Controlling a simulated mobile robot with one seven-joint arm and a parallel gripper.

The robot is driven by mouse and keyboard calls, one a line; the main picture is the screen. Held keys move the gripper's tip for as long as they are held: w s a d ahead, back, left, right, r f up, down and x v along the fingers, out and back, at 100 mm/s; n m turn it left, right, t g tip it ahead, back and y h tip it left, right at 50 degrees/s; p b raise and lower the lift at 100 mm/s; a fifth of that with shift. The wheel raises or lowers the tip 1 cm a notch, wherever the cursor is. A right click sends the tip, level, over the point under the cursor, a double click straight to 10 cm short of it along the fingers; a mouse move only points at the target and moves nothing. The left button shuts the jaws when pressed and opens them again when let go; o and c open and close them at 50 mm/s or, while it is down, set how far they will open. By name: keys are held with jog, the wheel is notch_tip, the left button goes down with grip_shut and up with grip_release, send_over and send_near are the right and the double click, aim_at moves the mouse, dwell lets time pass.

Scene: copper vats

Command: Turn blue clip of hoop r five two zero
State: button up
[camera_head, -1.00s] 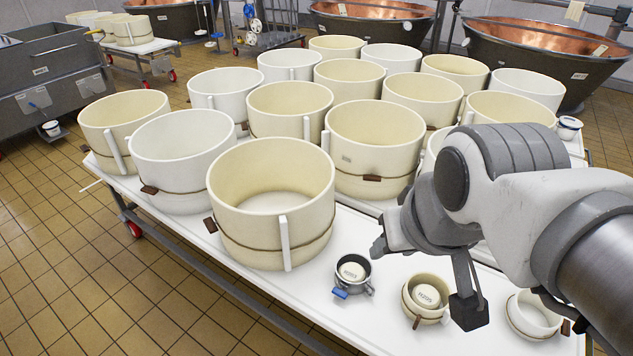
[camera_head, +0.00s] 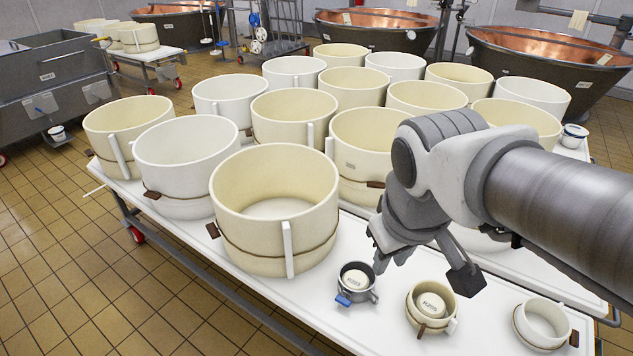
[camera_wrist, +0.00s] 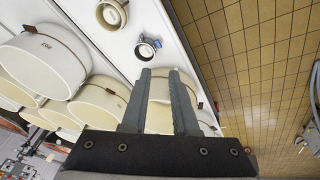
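A small grey metal hoop (camera_head: 371,294) with a blue clip (camera_head: 343,300) stands on the white table's front part. A round pale piece with dark lettering sits inside it; I cannot read the lettering surely. The clip is on the hoop's near left side. In the wrist view the hoop (camera_wrist: 144,53) and clip (camera_wrist: 154,42) lie just beyond my fingertips. My gripper (camera_head: 382,260) is above and slightly right of the hoop, apart from it. In the wrist view my gripper (camera_wrist: 160,73) has its two fingers spread, with nothing held.
A small cream hoop (camera_head: 432,320) with a lettered piece stands right of the metal hoop, and another cream hoop (camera_head: 541,324) farther right. A large cream hoop (camera_head: 275,225) stands close on the left, with several more behind. The table (camera_head: 335,330) is bare in front.

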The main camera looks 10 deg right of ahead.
jog(key=w+a+f+n+g+h+b, duration=0.2)
jog(key=w+f+n+h+b, duration=0.25)
jog(key=f+n, duration=0.65)
jog(key=w+a+f+n+g+h+b, duration=0.1)
jog(key=w+a+f+n+h+b, duration=0.2)
jog(key=w+f+n+h, duration=0.85)
jog(key=n+t+y+b, duration=0.55)
jog(key=n+t, duration=0.75)
jog(key=n, duration=0.7)
send_near(339, 312)
jog(key=s+a+r, duration=0.3)
jog(key=s+a, duration=0.2)
jog(key=s, duration=0.1)
jog(key=shift+h, duration=0.25)
jog(key=b+x, duration=0.3)
jog(key=x, duration=1.4)
jog(key=shift+w+d, duration=0.1)
jog(key=shift+w, duration=0.3)
grip_shut()
